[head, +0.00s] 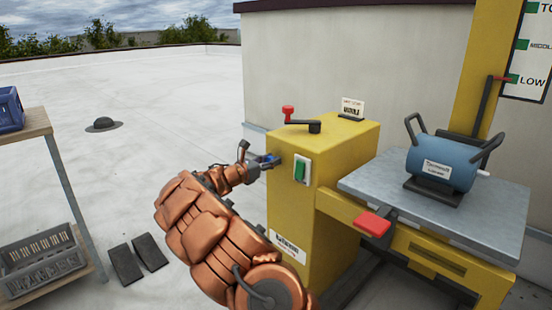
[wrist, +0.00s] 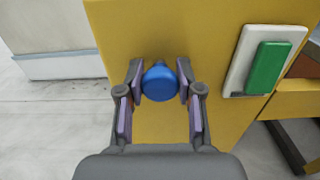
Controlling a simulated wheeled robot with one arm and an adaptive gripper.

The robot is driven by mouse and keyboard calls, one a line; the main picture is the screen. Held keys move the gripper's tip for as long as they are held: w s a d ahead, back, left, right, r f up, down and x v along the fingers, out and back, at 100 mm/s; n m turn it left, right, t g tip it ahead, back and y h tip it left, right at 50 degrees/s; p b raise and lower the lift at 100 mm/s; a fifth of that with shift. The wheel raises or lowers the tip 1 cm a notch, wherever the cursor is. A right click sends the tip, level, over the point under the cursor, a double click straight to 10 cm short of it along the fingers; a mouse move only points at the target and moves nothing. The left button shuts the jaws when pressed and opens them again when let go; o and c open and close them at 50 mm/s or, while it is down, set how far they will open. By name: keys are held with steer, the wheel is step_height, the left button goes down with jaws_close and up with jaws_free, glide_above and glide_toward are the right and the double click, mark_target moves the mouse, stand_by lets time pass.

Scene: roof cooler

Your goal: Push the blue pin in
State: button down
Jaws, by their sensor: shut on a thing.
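The blue pin (wrist: 160,84) has a round blue head and sits at the face of the yellow housing (wrist: 130,40) in the wrist view. My gripper (wrist: 160,88) has a finger on each side of the head and is shut on it. In the head view my gripper (head: 262,163) reaches the left side of the yellow housing, and a little blue shows between its fingers. The pin's shaft is hidden behind its head, so how deep it sits cannot be told.
A green switch (head: 301,170) is right of the pin. A crank with a red knob (head: 288,112) tops the housing. A blue motor (head: 440,165) stands on a grey platform (head: 500,215) with a red pedal (head: 372,223) in front. A shelf (head: 60,165) and dark wedges (head: 137,259) are left.

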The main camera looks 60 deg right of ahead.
steer(key=shift+s+d, duration=0.15)
steer(key=shift+d, duration=0.1)
steer(key=c, duration=0.8)
jaws_free()
steer(key=shift+o, duration=0.2)
steer(key=shift+a, duration=0.1)
steer(key=shift+w+a, duration=0.2)
steer(key=shift+a, duration=0.05)
steer(key=v, duration=1.1)
steer(key=shift+a, duration=0.15)
steer(key=shift+s, duration=0.1)
